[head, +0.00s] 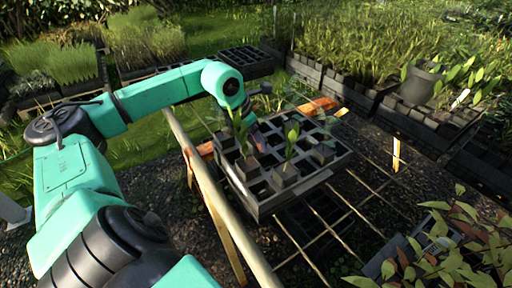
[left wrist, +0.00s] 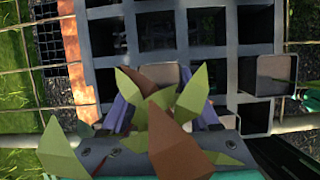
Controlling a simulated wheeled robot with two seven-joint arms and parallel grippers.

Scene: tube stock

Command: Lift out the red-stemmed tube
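A grey tube tray (head: 318,180) holds several square pots, and two leafy seedlings stand in it. One seedling (head: 291,140) stands near the middle; another (head: 238,130) stands at the left, in front of my left gripper (head: 252,122). In the left wrist view, a plant with green and brown leaves (left wrist: 187,140) rises close to the camera between my purple fingers (left wrist: 162,114). The fingers look spread apart around it. The leaves hide the stem and the space between the fingertips, so no red stem can be made out. My right gripper is in neither view.
The tray rests on a slatted bamboo rack (head: 335,215) with a pale rail along its left side. Crates of grass (head: 350,80) stand behind. Reddish-leaved plants (head: 450,245) fill the lower right. Another seedling-free tube (left wrist: 275,70) shows at the right in the left wrist view.

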